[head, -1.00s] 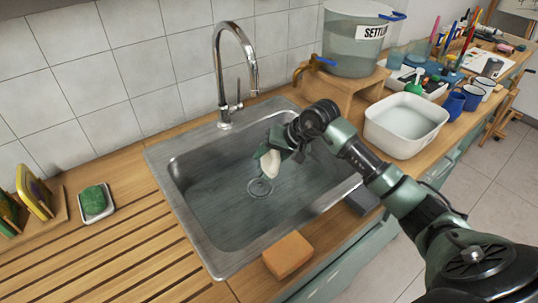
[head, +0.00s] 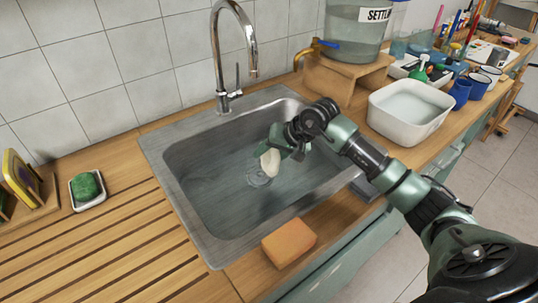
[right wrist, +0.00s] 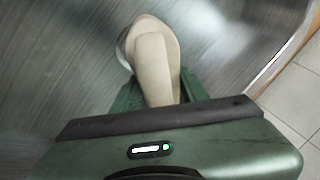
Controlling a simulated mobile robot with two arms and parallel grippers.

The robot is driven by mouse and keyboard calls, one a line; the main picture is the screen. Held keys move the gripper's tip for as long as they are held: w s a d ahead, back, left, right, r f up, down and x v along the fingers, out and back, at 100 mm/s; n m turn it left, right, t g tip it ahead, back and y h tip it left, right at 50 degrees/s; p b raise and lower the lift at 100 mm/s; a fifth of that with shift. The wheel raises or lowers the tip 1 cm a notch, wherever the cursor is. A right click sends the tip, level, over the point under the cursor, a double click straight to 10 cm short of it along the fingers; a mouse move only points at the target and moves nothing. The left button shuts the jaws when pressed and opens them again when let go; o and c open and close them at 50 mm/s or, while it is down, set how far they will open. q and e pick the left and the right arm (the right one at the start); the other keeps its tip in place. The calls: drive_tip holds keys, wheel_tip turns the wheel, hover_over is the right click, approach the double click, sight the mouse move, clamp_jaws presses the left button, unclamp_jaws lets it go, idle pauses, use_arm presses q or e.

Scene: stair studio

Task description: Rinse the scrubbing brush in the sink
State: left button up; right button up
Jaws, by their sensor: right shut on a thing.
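The scrubbing brush (head: 270,161) is a pale cream piece held over the steel sink (head: 180,205), near the drain. My right gripper (head: 284,150) is shut on it; in the right wrist view the brush (right wrist: 155,60) sticks out from between the green fingers (right wrist: 152,95). The bristles cannot be made out. The chrome faucet (head: 222,60) arches at the back rim, with its spout to the left of and behind my gripper. Water stream cannot be seen from the spout. My left gripper is not in view.
An orange sponge (head: 288,243) lies at the sink's front edge. A green scrubber sits in a white dish (head: 90,204) on the slatted drainboard (head: 95,250). A white basin (head: 410,112) and a settling tank (head: 352,40) on a wooden stand are at the right.

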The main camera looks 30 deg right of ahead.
sight(269, 154)
drive_tip(key=shift+r, duration=0.15)
wheel_tip(269, 154, up, 11)
drive_tip(key=p, duration=0.5)
idle(0.6)
idle(2.0)
drive_tip(key=shift+r+p, duration=0.85)
drive_tip(key=shift+r, duration=1.15)
